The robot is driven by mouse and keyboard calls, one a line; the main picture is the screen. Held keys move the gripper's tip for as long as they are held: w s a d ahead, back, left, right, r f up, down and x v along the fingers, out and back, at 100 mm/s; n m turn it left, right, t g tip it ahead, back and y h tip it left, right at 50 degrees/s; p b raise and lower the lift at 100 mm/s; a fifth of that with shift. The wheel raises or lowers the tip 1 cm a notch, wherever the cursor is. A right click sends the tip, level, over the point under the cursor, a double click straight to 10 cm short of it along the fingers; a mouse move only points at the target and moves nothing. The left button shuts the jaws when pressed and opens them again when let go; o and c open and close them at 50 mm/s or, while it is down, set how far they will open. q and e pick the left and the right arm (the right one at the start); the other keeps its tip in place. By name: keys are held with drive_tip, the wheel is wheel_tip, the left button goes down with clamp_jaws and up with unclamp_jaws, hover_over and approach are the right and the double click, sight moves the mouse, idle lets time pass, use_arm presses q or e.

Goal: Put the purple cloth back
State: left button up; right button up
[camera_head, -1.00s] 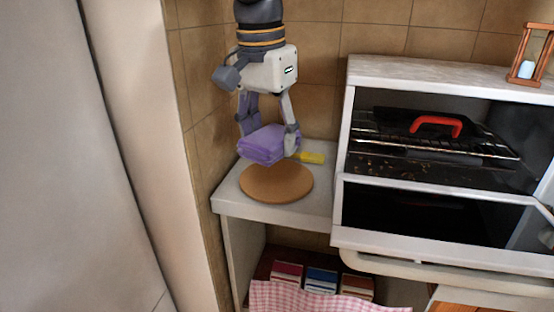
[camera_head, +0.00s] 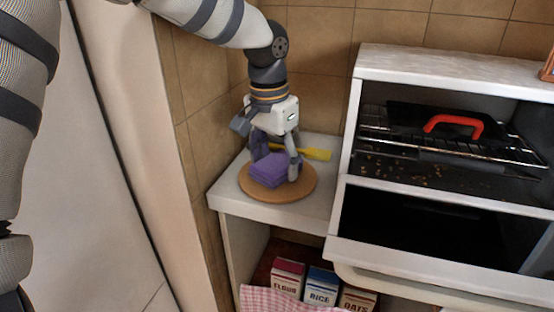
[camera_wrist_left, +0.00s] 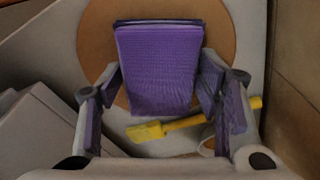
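The folded purple cloth (camera_head: 267,170) is at the round brown board (camera_head: 307,181) in the head view, low over it or resting on it; I cannot tell which. It fills the middle of the left wrist view (camera_wrist_left: 160,65). My left gripper (camera_head: 275,165) points down with one finger on each side of the cloth. My right gripper is not in view.
A yellow-handled tool (camera_head: 315,154) lies behind the board on the white counter (camera_head: 233,197); it is near the right finger in the wrist view. An open oven (camera_head: 345,190) stands to the right. Boxes (camera_head: 322,281) fill the shelf below. A tiled wall closes the back and left.

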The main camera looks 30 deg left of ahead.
sight(273, 166)
use_arm(q)
drive_tip(key=shift+o, duration=0.5)
drive_tip(key=shift+d+r, duration=0.1)
drive_tip(key=shift+d, duration=0.05)
wheel_tip(273, 166, up, 12)
drive_tip(key=s, duration=0.1)
drive_tip(key=shift+s, duration=0.3)
